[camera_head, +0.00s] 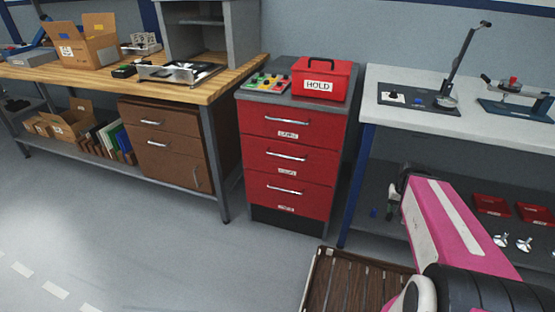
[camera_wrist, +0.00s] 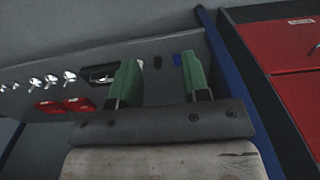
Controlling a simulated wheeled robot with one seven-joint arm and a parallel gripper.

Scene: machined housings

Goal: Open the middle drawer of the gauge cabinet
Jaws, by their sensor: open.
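The red gauge cabinet (camera_head: 246,142) stands between the wooden bench and the light-topped bench. Its three drawers are shut. The middle drawer (camera_head: 265,158) has a silver bar handle (camera_head: 286,156) and a white label below it. My gripper (camera_head: 391,201) is to the right of the cabinet, apart from it, in front of the right bench's shelf. In the wrist view my gripper (camera_wrist: 160,78) shows two green fingers spread apart with nothing between them. Part of the red cabinet front (camera_wrist: 290,95) shows at the right edge there; which drawer it is I cannot tell.
A red HOLD box (camera_head: 320,83) and a tray of coloured parts (camera_head: 266,82) sit on the cabinet. The right bench's blue leg (camera_head: 350,200) stands between my gripper and the cabinet. A slatted wooden surface (camera_head: 345,285) is low in front.

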